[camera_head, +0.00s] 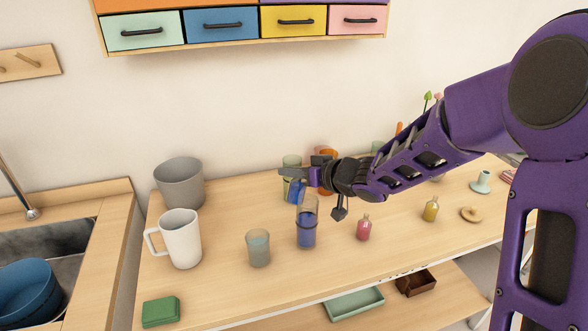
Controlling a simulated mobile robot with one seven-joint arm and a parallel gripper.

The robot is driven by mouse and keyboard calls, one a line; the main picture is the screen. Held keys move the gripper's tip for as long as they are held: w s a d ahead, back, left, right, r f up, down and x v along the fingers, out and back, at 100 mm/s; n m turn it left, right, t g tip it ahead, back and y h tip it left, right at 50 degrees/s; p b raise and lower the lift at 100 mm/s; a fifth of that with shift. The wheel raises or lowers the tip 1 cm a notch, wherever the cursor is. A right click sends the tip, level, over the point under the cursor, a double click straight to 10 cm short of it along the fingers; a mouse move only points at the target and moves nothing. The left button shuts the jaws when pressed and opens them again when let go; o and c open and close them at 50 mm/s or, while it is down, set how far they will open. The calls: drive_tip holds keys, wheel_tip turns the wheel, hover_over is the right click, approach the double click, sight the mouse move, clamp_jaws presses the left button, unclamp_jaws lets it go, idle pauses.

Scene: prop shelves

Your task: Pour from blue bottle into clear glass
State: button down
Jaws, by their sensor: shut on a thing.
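A white mug (181,240), a grey pot (180,184) and a green block (161,311) are at the left. A pink bottle (364,228) and a yellow bottle (431,209) stand to the right. Coloured glasses crowd behind my gripper. The table's (222,293) front strip is mostly clear.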

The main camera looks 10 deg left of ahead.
drive_tip(key=shift+s+a+f+n+t+h+b, duration=0.15)
drive_tip(key=shift+s+a+n+t+h+b, duration=0.25)
drive_tip(key=shift+s+a+n+b, duration=0.55)
drive_tip(key=shift+s+d+b, duration=0.1)
drive_tip(key=shift+d+b, duration=0.05)
drive_tip(key=shift+b, duration=0.25)
drive_tip(key=shift+s+a+b, duration=0.25)
drive_tip(key=shift+s+b, duration=0.1)
drive_tip(key=shift+b, duration=0.35)
